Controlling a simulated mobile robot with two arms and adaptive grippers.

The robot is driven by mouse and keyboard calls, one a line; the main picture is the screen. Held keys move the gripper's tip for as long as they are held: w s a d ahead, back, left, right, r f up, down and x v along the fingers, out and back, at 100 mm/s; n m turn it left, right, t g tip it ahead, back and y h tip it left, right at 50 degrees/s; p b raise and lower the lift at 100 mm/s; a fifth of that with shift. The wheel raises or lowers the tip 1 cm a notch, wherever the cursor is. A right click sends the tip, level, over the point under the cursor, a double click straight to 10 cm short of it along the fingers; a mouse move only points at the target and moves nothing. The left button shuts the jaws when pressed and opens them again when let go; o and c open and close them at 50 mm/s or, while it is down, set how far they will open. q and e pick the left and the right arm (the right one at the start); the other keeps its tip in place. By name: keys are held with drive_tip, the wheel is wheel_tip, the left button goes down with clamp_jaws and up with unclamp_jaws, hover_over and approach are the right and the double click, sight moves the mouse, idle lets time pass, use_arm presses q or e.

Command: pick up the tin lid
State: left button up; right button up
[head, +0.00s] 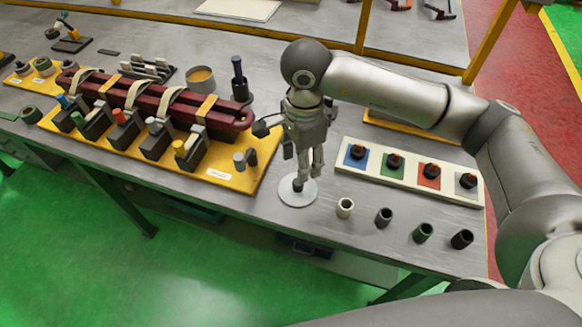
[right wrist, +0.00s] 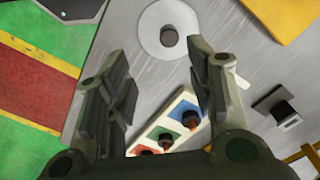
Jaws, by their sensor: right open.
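The tin lid is a pale round disc (head: 301,199) with a dark knob, lying on the grey bench near its front edge. It also shows in the right wrist view as a light disc (right wrist: 152,44), beyond the fingertips. My right gripper (head: 308,178) points down over the lid, and its fingers hide part of the disc. In the right wrist view my right gripper (right wrist: 160,62) is open, with nothing between its fingers. The knob lies roughly in line with the gap, a little toward the right finger. My left gripper is not in view.
A yellow board (head: 255,170) with maroon coils and several dark clamps lies left of the lid. A white tray (head: 405,186) with coloured squares is to the right. Several small cylinders (head: 384,217) stand along the front edge. A round tin (head: 200,79) with orange contents stands behind the board.

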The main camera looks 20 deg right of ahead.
sight(298, 186)
drive_tip(key=shift+w+f, duration=0.65)
drive_tip(key=shift+f, duration=0.15)
drive_tip(key=f, duration=0.1)
drive_tip(key=s+f+p, duration=0.1)
drive_tip(key=f, duration=0.1)
drive_tip(key=shift+f, duration=0.3)
drive_tip(key=shift+w+f+p, duration=0.1)
drive_tip(key=shift+f+p, duration=0.25)
drive_tip(key=shift+p, duration=0.1)
drive_tip(key=f, duration=0.1)
drive_tip(key=f+p, duration=0.1)
drive_tip(key=f, duration=0.2)
drive_tip(key=shift+w+f+p, duration=0.35)
drive_tip(key=shift+w+p, duration=0.05)
drive_tip(key=c, duration=0.5)
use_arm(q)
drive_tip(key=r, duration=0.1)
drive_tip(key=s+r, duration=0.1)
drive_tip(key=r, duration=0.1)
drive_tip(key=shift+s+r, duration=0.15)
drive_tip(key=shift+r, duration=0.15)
use_arm(e)
clamp_jaws()
